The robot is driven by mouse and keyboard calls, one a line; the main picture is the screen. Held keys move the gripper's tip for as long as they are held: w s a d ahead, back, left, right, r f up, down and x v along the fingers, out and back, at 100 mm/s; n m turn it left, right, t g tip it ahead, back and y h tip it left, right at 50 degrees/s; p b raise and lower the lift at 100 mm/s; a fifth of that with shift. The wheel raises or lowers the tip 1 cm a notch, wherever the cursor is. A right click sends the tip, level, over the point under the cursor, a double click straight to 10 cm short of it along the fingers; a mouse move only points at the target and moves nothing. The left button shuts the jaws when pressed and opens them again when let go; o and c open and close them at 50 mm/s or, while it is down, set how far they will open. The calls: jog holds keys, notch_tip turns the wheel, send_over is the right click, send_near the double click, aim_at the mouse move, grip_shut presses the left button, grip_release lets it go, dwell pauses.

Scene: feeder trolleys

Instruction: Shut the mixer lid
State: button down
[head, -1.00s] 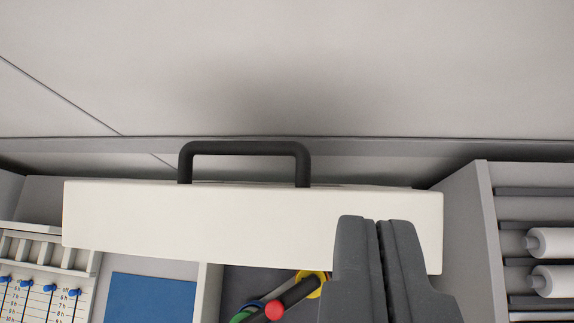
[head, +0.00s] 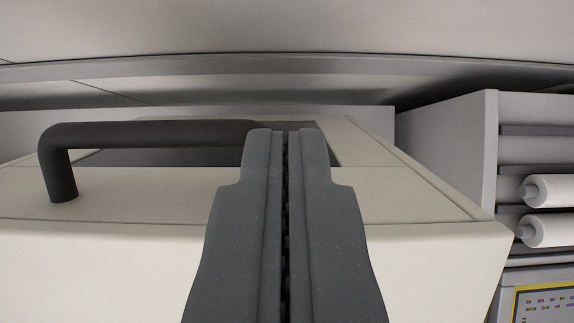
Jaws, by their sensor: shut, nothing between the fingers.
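The mixer lid (head: 120,190) is a cream panel with a black bar handle (head: 150,133) standing up from it. It fills the lower half of the view, with its front face toward me. A dark grey area shows behind the handle; I cannot tell if it is a window or an opening. My gripper (head: 285,132) is shut and empty, pointing forward over the middle of the lid. Its fingertips overlap the handle's right end in the picture and hide it. I cannot tell if they touch.
A grey cabinet (head: 447,150) stands to the right, with white rollers (head: 552,190) on its shelves and a yellow-edged panel (head: 550,302) below them. A pale wall with a ledge (head: 300,64) runs behind. The space above the lid looks clear.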

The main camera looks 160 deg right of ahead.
aim_at(219, 149)
jog(key=f+p, duration=0.1)
jog(key=f, duration=0.2)
jog(key=shift+s+d+f, duration=0.1)
jog(key=shift+s+f, duration=0.1)
jog(key=shift+s+d, duration=0.15)
jog(key=shift+s, duration=0.4)
jog(key=shift+s+f, duration=0.2)
